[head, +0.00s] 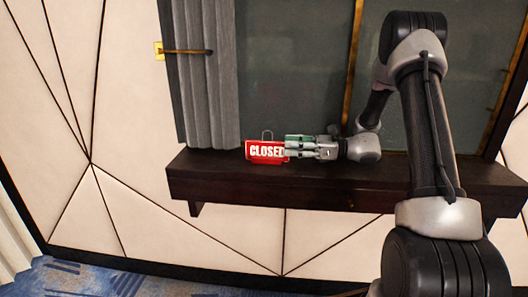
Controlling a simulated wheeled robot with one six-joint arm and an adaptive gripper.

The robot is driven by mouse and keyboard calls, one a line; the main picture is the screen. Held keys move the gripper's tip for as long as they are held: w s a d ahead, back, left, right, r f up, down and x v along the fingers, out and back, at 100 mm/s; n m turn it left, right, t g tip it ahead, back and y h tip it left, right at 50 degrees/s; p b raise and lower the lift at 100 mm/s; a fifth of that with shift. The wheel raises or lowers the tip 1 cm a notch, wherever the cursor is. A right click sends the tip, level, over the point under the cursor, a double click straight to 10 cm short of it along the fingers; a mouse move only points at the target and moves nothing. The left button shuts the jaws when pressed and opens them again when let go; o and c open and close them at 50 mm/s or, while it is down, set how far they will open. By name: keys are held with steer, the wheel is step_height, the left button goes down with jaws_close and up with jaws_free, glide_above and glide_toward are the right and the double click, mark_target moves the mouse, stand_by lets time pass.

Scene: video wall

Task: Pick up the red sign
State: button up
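The red sign (262,151) with white lettering "CLOSED" stands on the dark wooden ledge near its left part, with a thin grey loop at its top. My gripper (289,149) reaches in from the right, its fingers pointing left at the sign's right edge. The fingertips cover the last letter of the sign. The view is too small to tell whether the fingers are closed on it or just in front of it.
A green object (296,138) stands just behind my fingers, partly hidden. The dark wooden ledge (230,187) runs below the window. A grey curtain (208,100) with a tieback (187,52) hangs behind the sign at left. The ledge left of the sign is clear.

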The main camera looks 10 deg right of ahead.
mark_target(270, 144)
steer(key=x, duration=0.7)
steer(key=shift+a, duration=0.35)
jaws_close()
